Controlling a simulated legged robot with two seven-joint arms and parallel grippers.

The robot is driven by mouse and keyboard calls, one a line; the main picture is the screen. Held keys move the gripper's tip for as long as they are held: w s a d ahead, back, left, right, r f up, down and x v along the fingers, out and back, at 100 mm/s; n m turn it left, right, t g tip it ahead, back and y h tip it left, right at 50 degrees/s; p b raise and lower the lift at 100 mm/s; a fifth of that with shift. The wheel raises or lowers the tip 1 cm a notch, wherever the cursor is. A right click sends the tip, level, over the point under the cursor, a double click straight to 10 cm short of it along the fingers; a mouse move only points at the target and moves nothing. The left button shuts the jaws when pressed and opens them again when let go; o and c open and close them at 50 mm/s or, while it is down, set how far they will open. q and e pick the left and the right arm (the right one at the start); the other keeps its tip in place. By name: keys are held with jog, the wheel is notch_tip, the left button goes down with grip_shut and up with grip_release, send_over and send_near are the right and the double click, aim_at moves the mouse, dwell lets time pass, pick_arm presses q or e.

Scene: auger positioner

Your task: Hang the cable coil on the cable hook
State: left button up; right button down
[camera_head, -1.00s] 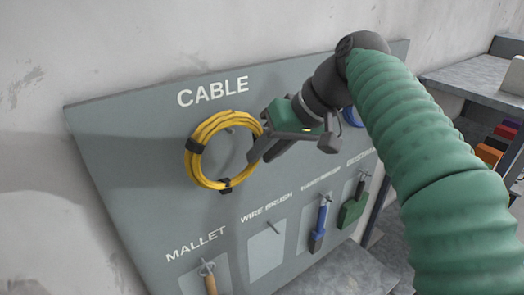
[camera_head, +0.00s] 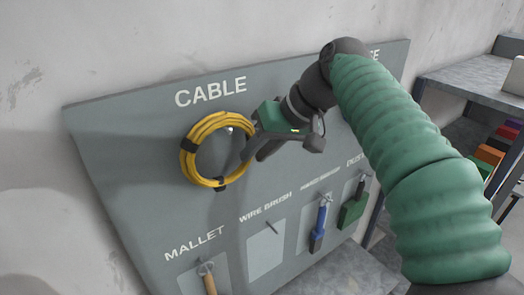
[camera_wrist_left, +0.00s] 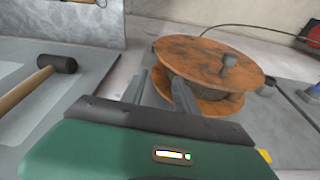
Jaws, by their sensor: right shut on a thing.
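The yellow cable coil (camera_head: 190,163) is a ring with dark straps, upright in front of the grey tool board under the word CABLE. My right gripper (camera_head: 248,158) is shut on the coil's right side. The cable hook (camera_head: 230,129) shows as a small light peg inside the top right of the ring. I cannot tell whether the coil rests on it. My left gripper (camera_wrist_left: 160,92) shows only in the left wrist view, with its two fingers apart and nothing visible between them, in front of a wooden cable reel.
The grey tool board (camera_head: 130,150) also holds a mallet (camera_head: 207,278), a blue-handled brush (camera_head: 319,225) and a green tool (camera_head: 353,208). The wire brush hook (camera_head: 272,228) is empty.

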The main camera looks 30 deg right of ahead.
jog(key=shift+w+a, duration=0.2)
jog(key=shift+w, duration=0.05)
jog(key=c, duration=1.6)
grip_release()
jog(key=shift+w+a, duration=0.1)
jog(key=shift+a, duration=0.1)
jog(key=o, duration=0.5)
jog(key=shift+s+a+r, duration=0.15)
jog(key=shift+s, duration=0.15)
pick_arm(q)
jog(key=shift+a+r+p, duration=0.2)
jog(key=shift+r+p, duration=0.4)
pick_arm(e)
jog(key=v, duration=1.7)
jog(key=shift+s+d, duration=0.3)
jog(key=shift+d, duration=0.15)
jog(key=shift+f, duration=0.25)
